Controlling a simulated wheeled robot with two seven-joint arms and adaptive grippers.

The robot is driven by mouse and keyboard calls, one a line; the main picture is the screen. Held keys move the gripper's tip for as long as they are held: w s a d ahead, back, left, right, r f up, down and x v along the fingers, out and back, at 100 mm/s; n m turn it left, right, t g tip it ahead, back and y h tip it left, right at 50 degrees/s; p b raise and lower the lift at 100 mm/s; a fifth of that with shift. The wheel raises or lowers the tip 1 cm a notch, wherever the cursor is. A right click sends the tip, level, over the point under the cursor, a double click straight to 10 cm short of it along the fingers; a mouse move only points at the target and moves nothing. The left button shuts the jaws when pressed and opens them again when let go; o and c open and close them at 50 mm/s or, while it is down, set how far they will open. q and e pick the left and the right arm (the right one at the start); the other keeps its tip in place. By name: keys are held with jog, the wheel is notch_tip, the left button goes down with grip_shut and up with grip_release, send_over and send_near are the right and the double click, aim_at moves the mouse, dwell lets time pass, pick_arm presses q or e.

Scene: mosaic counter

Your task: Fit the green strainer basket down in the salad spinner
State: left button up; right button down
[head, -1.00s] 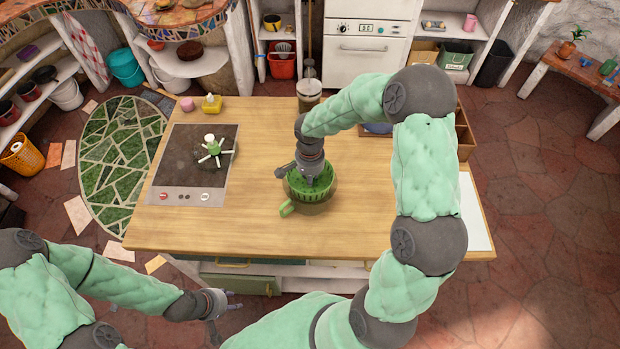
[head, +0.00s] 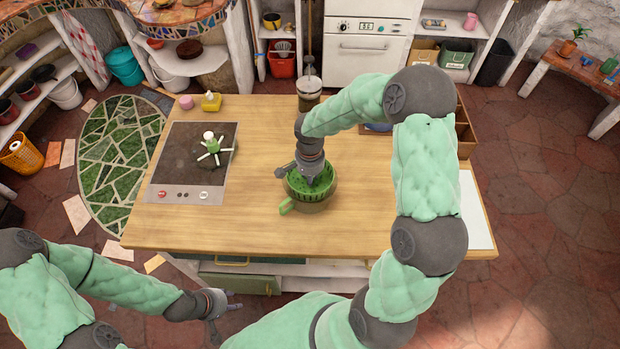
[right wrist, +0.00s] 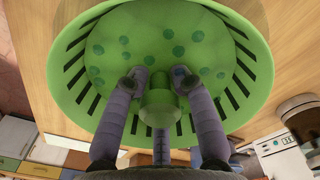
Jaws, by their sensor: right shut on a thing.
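The green strainer basket (head: 297,190), slotted around its wall, sits at or in the mouth of the olive-green salad spinner (head: 318,207) on the counter. The spinner's green handle points to the front left. I cannot tell how deep the basket is, as my gripper and the rim hide the fit. My right gripper (head: 312,178) reaches down into the basket. In the right wrist view its fingers (right wrist: 160,85) are shut on the basket's central green knob (right wrist: 160,107). My left gripper (head: 222,312) is empty in front of the counter, its fingers spread apart.
A dark cooktop (head: 185,172) bears a white and green spoked object (head: 210,148). A glass jar with a plunger (head: 309,93) stands at the back edge, a wooden box (head: 465,135) at the back right. A white board (head: 475,212) lies at right. The front counter is clear.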

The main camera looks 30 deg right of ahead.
jog(key=shift+f+b, duration=2.85)
jog(key=shift+f, duration=0.15)
dwell(1.7)
jog(key=c, duration=1)
grip_release()
jog(key=shift+o, duration=0.2)
jog(key=shift+r, duration=0.15)
notch_tip(320, 180, up, 12)
jog(key=shift+f, duration=0.1)
